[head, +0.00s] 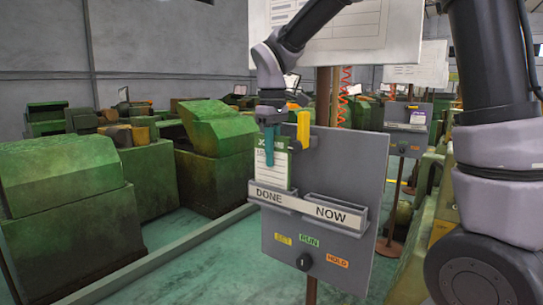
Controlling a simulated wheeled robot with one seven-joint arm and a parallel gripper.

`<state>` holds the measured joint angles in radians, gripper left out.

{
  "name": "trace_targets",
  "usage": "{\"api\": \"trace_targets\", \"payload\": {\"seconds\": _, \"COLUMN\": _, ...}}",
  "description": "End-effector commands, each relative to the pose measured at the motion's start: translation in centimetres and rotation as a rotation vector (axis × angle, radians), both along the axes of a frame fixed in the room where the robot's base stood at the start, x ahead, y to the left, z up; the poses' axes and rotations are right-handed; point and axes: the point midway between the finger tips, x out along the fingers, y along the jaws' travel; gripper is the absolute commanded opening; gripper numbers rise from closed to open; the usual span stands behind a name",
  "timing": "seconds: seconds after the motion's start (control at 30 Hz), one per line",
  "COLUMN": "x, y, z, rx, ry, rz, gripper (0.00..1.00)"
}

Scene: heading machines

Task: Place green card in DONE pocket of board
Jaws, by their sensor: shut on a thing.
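The grey board (345,180) stands on a post in the middle of the head view. It has a DONE pocket (270,196) on the left and a NOW pocket (335,213) on the right. The green-topped card (274,175) is upright above the DONE pocket label, and its lower edge meets the pocket's front or is behind it; I cannot tell how deep it sits. My gripper (270,158), with teal fingers, is shut on the card from above and covers part of its face.
A yellow clip or block (303,127) sits at the board's top, close to my gripper. SET, RUN and HOLD tags and a black knob (304,262) are low on the board. Green machines (65,190) stand at left. A large white sheet (370,35) hangs behind my arm.

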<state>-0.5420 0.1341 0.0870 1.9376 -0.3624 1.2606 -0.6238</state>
Motion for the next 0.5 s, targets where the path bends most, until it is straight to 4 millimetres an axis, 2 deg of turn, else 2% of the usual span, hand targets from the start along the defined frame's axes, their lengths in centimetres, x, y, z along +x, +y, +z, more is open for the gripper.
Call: {"api": "trace_targets", "payload": {"seconds": 0.5, "x": 0.07, "y": -0.04, "z": -0.73, "rx": 0.000, "ry": 0.000, "rz": 0.000, "gripper": 0.00}}
